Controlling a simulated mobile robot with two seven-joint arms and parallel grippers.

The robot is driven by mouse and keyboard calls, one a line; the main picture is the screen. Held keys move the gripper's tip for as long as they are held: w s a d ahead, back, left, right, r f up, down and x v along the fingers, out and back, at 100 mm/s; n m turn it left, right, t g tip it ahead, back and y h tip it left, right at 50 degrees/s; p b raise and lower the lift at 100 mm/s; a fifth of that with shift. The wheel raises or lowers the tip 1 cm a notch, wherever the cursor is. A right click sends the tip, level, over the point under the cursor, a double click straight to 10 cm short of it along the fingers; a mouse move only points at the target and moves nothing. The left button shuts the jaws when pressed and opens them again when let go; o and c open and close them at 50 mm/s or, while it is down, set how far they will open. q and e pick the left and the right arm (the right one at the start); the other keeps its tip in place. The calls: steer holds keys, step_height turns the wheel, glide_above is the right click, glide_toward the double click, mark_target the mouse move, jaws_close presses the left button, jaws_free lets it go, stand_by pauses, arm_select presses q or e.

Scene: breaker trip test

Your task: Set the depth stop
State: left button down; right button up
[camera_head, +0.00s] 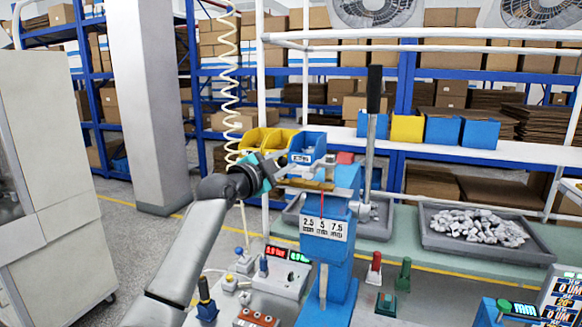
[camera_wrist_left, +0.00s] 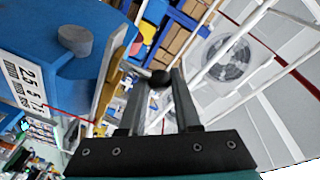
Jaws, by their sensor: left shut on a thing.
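The blue press (camera_head: 328,255) stands on the bench in the head view. A white scale plate (camera_head: 323,229) on its front reads 2.5, 5 and 7.5, with a thin red pointer line (camera_head: 322,205) above the 5. My left gripper (camera_head: 286,166) is at the upper left of the press head. In the left wrist view its two fingers (camera_wrist_left: 160,98) are shut on a small black ball knob (camera_wrist_left: 160,78). The scale plate (camera_wrist_left: 26,84) and a grey round knob (camera_wrist_left: 75,40) on the blue body show at the left there. My right gripper is not in view.
A tall lever with a black handle (camera_head: 374,90) rises right of the press head. A grey tray of metal parts (camera_head: 478,228) sits right on the green bench. A control box (camera_head: 280,275) and several small coloured fixtures surround the press base. Yellow and blue bins (camera_head: 262,140) stand behind.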

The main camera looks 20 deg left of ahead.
arm_select(q)
steer(key=shift+a+f, duration=0.1)
steer(key=shift+f, duration=0.4)
steer(key=c, duration=1)
jaws_free()
steer(key=o, duration=0.3)
steer(key=shift+a+r, duration=0.1)
steer(key=shift+o, duration=0.5)
steer(key=shift+r, duration=0.2)
steer(key=shift+s, duration=0.1)
steer(key=b+v, duration=0.4)
steer(key=v, duration=1.1)
